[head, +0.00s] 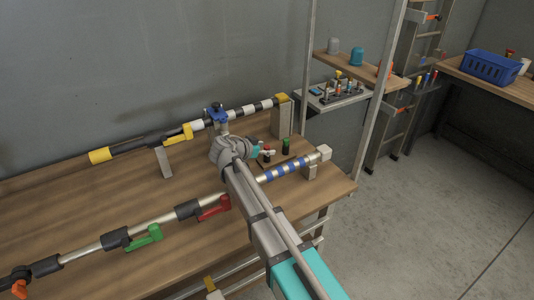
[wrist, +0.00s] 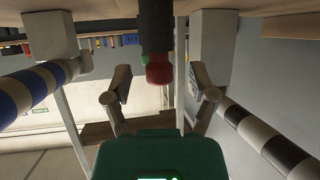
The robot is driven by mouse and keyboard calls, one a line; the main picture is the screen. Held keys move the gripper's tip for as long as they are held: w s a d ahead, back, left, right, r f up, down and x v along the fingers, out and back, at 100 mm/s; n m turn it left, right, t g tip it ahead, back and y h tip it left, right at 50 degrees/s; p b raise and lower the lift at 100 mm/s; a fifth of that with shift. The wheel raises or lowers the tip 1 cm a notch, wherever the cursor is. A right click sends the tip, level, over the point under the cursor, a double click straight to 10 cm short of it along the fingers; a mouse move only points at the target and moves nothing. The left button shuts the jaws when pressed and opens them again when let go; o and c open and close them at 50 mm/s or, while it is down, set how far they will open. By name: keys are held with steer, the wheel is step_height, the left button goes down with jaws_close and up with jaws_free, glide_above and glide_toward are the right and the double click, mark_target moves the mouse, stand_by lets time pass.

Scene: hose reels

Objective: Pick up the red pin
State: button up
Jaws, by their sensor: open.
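The red pin has a black body and a red cap. In the wrist view, which is upside down, the red pin (wrist: 157,69) stands upright on the bench, between my gripper's two fingers and ahead of them. My gripper (wrist: 160,82) is open, with a clear gap on each side of the pin. In the head view, my gripper (head: 263,153) is low over the bench's right part, and the red pin (head: 267,157) is partly hidden beside it. A green-capped pin (head: 286,146) stands just to the right; its cap shows behind the red one in the wrist view (wrist: 145,70).
A blue-and-white striped bar (head: 283,170) runs in front of the pins, and a black-and-white striped bar (head: 247,110) behind. Both rest on bench supports. A shelf with small parts (head: 338,99) stands at the right. The bench's (head: 70,215) left middle is clear.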

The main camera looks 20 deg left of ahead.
steer(key=shift+w+d+f, duration=0.2)
steer(key=shift+w+d, duration=0.05)
steer(key=shift+w, duration=0.1)
stand_by(0.3)
jaws_close()
